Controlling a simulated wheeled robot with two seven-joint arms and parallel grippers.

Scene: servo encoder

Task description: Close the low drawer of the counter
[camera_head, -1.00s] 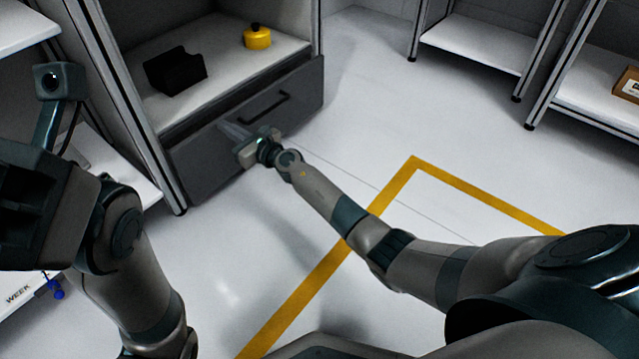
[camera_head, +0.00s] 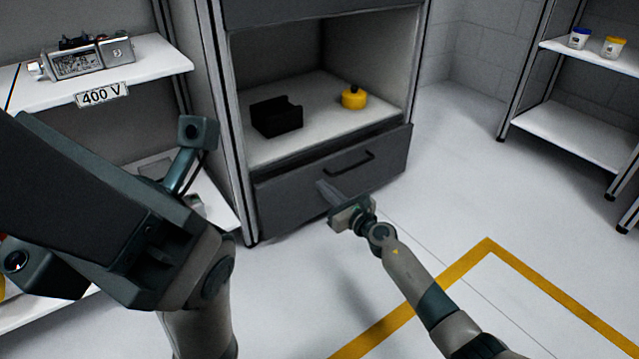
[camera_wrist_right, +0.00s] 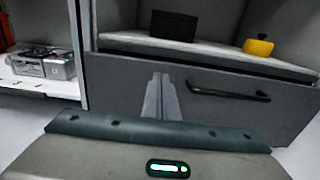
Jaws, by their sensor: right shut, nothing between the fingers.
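The low drawer (camera_head: 290,200) is the dark grey front at the bottom of the counter (camera_head: 226,110), with a black bar handle (camera_head: 350,163). In the head view its front stands slightly out from the counter frame. My right gripper (camera_head: 322,186) is shut and empty, with its fingertips at the drawer front, left of and below the handle. In the right wrist view the fingers (camera_wrist_right: 161,95) point at the drawer face (camera_wrist_right: 225,110), left of the handle (camera_wrist_right: 228,95); I cannot tell whether they touch. My left arm fills the left of the head view, and its fingers are not clearly shown.
A black block (camera_head: 277,117) and a yellow pot (camera_head: 354,98) stand on the counter's open shelf (camera_head: 262,152). A shelf with a device (camera_head: 92,56) is at the left. White racks (camera_head: 580,135) stand at the right. The floor right of the drawer is clear.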

